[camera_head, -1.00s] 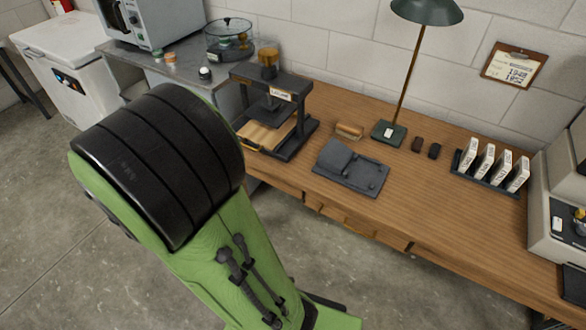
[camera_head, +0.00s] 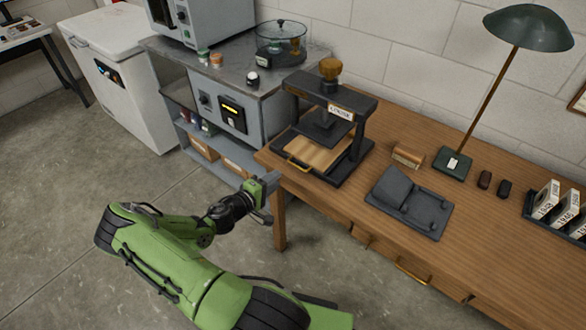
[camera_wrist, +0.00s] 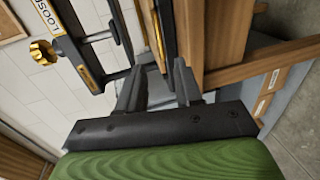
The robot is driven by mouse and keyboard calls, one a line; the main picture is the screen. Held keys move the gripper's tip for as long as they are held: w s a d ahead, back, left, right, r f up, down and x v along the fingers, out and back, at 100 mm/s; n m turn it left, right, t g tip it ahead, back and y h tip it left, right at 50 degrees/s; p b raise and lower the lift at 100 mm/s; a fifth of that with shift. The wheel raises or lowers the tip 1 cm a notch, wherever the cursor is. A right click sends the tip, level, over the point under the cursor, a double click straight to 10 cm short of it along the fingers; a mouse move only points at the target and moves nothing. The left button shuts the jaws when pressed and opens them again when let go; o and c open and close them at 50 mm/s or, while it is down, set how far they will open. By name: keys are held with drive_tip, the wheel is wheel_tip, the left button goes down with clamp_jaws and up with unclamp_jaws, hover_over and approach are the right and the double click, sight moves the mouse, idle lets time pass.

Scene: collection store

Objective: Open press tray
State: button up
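The dark press (camera_head: 350,98) with a round amber knob and a label stands on the left end of the wooden desk. Its wooden tray (camera_head: 322,154) lies low in the frame, with a brass handle (camera_head: 298,164) at its front left edge. My gripper (camera_head: 269,188) is just off the desk's left front corner, short of the handle and apart from it. In the wrist view my gripper (camera_wrist: 160,84) has its two fingers apart with nothing held between them. The press (camera_wrist: 85,50) is at upper left there, and a brass strip (camera_wrist: 158,32) shows beyond the fingers.
A dark grey hinged device (camera_head: 405,205) lies right of the press, near a wooden block (camera_head: 408,154) and a green lamp (camera_head: 455,162). A steel bench (camera_head: 225,68) with a grey unit beneath stands left of the desk. The floor (camera_head: 60,220) at left is clear.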

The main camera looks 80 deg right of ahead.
drive_tip(key=b+x, duration=0.1)
drive_tip(key=x, duration=0.9)
drive_tip(key=shift+s+d, duration=0.1)
drive_tip(key=shift+s, duration=0.05)
clamp_jaws()
idle(0.9)
